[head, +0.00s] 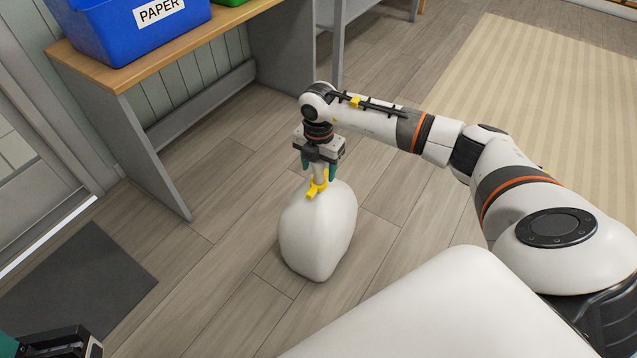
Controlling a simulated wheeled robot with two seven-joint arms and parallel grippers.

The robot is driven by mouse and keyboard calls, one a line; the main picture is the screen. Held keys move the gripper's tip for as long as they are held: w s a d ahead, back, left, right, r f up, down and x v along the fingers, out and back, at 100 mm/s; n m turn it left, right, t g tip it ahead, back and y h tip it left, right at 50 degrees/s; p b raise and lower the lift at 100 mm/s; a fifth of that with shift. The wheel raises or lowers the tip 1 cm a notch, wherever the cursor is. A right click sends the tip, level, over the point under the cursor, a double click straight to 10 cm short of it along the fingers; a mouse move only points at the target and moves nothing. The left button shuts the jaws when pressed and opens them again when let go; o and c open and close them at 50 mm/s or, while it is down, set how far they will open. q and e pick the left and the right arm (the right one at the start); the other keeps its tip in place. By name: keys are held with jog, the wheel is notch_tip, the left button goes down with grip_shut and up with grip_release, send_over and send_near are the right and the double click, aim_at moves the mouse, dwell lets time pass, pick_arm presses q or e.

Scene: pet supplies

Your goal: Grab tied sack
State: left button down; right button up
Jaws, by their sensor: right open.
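The tied sack (318,235) is a white, rounded bag standing on the wooden floor in the middle of the head view. A yellow tie (316,188) closes its neck at the top. My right gripper (319,172) points down over the sack, with its teal fingers open on either side of the neck just above the tie. Whether the fingers touch the neck cannot be told. My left gripper (60,345) shows only in part at the bottom left corner, and its jaws are cut off by the frame.
A wooden-topped bench (190,50) stands at the upper left with a blue bin (125,30) labelled PAPER on it. A dark mat (75,270) lies at the left by the door. A striped beige rug (540,100) lies at the upper right. Floor around the sack is clear.

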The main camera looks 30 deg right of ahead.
jog(key=shift+f, duration=0.25)
jog(key=shift+c, duration=0.6)
grip_shut()
dwell(0.6)
jog(key=shift+w+r, duration=0.15)
jog(key=shift+r, duration=0.05)
